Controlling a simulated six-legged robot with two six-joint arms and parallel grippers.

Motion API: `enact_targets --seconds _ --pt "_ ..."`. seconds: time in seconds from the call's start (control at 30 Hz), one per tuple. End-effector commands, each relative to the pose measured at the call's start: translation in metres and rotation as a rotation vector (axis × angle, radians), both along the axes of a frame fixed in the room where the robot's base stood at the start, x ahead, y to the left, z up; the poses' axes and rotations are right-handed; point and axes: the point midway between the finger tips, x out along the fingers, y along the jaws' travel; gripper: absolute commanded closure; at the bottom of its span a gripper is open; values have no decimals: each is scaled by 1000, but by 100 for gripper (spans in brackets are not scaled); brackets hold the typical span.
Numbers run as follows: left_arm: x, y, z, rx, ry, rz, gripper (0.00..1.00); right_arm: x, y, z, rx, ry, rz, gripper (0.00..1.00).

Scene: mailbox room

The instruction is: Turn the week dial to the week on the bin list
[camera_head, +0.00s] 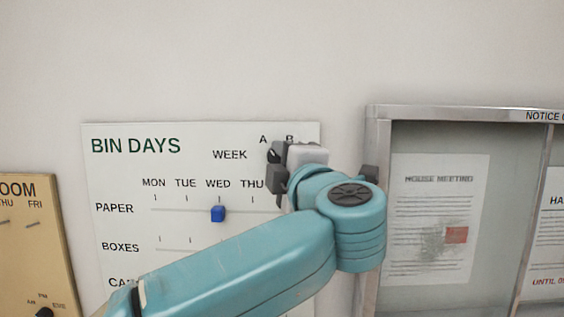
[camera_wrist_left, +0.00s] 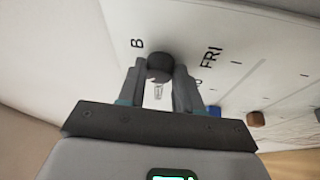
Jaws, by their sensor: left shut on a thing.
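The BIN DAYS board (camera_head: 200,135) hangs on the wall in the head view, with the word WEEK and the letters A and B at its upper right. The week dial (camera_wrist_left: 160,66) is a dark round knob in the left wrist view, near the letter B. My left gripper (camera_head: 277,160) is at the dial below A and B, its fingers (camera_wrist_left: 159,82) shut on either side of the knob. The gripper and wrist hide most of the dial in the head view, and I cannot tell where it points. My right gripper is not in view.
A blue slider (camera_head: 218,214) sits under WED on the PAPER row. A metal-framed glass notice case (camera_head: 372,120) stands close to the right of my wrist. A tan board (camera_head: 30,240) is at the left. The wall above is clear.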

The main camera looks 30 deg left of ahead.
Motion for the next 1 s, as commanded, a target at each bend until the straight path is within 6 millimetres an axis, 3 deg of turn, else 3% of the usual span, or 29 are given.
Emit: enact_targets --seconds 0.6,0.63,0.7,1.0 --pt "0 0 0 -32 -20 1 96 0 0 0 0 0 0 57" --pt "0 0 0 -32 -19 1 56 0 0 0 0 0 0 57" --pt "0 0 0 -32 -19 1 41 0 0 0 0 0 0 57" --pt "-1 -1 0 -31 -20 0 41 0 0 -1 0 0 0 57"
